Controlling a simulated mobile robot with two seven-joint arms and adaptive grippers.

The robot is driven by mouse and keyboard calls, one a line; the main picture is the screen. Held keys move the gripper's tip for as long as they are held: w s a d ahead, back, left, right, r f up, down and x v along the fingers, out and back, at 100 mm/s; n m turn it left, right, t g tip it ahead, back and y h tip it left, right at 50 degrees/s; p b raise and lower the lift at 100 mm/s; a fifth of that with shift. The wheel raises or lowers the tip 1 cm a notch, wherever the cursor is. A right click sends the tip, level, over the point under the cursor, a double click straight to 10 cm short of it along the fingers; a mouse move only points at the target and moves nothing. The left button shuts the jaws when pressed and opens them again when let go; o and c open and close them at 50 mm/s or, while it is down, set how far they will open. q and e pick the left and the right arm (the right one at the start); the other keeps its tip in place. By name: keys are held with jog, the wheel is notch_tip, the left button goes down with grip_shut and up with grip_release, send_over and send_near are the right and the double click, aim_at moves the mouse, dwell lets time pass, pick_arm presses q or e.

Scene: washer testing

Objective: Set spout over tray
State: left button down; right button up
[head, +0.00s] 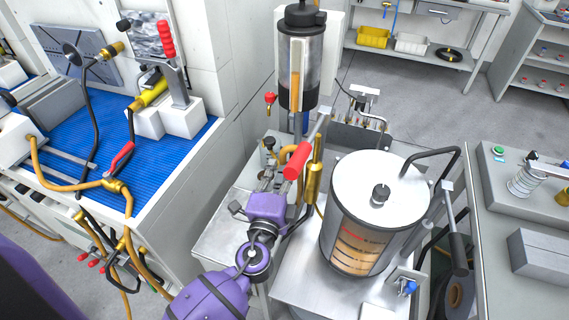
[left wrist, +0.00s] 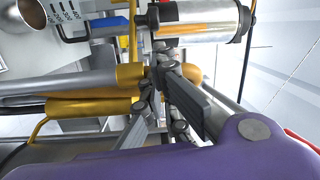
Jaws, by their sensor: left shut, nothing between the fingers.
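My left gripper (head: 268,178) reaches in from the bottom on its purple arm. It is shut and empty beside the brass fittings and the red-handled lever (head: 297,160). In the left wrist view the dark fingers (left wrist: 172,90) lie close to brass and grey pipes (left wrist: 90,106); I cannot tell whether they touch. A thin bent metal pipe (head: 372,118) stands behind the large canister and may be the spout. A dark, shallow metal piece (head: 352,137) below it may be the tray; neither is certain. My right gripper is not in view.
A large lidded canister (head: 381,182) with orange liquid stands right of the gripper on the metal bench. A tall clear cylinder (head: 299,65) rises behind the gripper. A blue-matted bench (head: 95,150) with hoses is left. A grey bench (head: 500,235) is right.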

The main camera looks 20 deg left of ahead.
aim_at(273, 154)
pick_arm(q)
jog(key=w+p, duration=0.1)
jog(key=w, duration=0.6)
jog(key=shift+w+a+r, duration=0.2)
jog(key=shift+w+a, duration=0.15)
jog(key=shift+w, duration=0.05)
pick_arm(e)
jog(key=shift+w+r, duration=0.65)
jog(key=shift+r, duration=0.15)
pick_arm(q)
jog(key=shift+a+f, duration=0.1)
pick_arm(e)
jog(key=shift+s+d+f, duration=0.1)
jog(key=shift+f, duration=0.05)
